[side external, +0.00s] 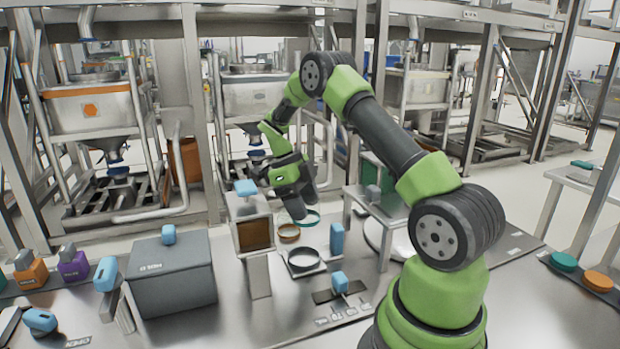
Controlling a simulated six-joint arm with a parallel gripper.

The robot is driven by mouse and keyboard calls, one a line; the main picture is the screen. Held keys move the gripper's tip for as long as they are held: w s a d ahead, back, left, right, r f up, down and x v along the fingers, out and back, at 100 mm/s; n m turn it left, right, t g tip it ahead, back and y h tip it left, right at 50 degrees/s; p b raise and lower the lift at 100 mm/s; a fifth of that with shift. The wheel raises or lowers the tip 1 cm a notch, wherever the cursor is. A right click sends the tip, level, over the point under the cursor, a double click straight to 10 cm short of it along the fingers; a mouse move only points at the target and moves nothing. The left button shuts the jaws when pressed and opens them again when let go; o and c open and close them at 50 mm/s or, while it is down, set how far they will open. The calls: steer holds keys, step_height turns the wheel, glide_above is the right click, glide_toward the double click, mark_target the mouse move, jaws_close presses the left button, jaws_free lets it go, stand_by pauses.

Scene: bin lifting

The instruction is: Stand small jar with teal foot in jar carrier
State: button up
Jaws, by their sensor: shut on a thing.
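My gripper (300,204) hangs below the green wrist, in the middle of the side external view. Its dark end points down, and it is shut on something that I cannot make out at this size. A teal ring (314,217) shows just below and right of the dark end. I cannot tell whether it is a jar's foot or part of a holder. An orange-brown ring (289,238) and a black ring (304,268) lie nearer on the table, possibly parts of the jar carrier. I cannot clearly identify the small jar; the gripper may hide it.
A grey box with a brown front (254,235) and a light blue top piece (245,187) stands close left of my gripper. A blue block (337,238) stands right of the rings. A large grey bin (172,283) is at the left. Bare table (232,325) lies in front.

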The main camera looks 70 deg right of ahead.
steer(key=a+m, duration=0.1)
steer(key=m+y, duration=0.1)
steer(key=a+f+m, duration=0.1)
steer(key=m, duration=0.1)
steer(key=shift+s+a, duration=0.3)
steer(key=shift+s, duration=0.1)
steer(key=shift+a+f+m+y, duration=0.15)
steer(key=shift+f+m+y, duration=0.05)
steer(key=shift+m+y, duration=0.1)
steer(key=shift+f, duration=2.3)
steer(key=shift+f, duration=0.95)
steer(key=o, duration=1.2)
steer(key=shift+r, duration=4)
